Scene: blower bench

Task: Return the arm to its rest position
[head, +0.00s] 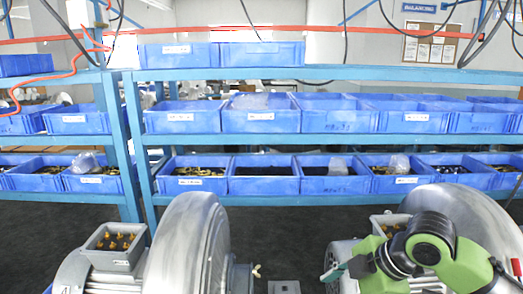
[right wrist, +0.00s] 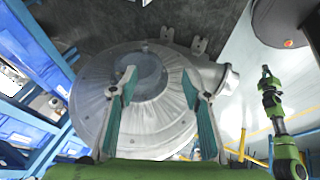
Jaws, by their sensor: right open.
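My right arm, green and black, reaches in from the right in the head view, in front of the right-hand blower (head: 465,215). In the right wrist view my right gripper (right wrist: 160,90) shows two teal fingers spread apart with nothing between them. Behind the fingers is the round, silver blower housing (right wrist: 150,130); I cannot tell the exact gap to it. In the head view the arm hides part of this blower and its motor (head: 343,255).
Another blower (head: 190,245) with a motor and open terminal box (head: 113,245) stands at the left. A blue shelf rack (head: 330,138) with several blue bins (head: 264,180) stands behind. Dark floor shows between the blowers.

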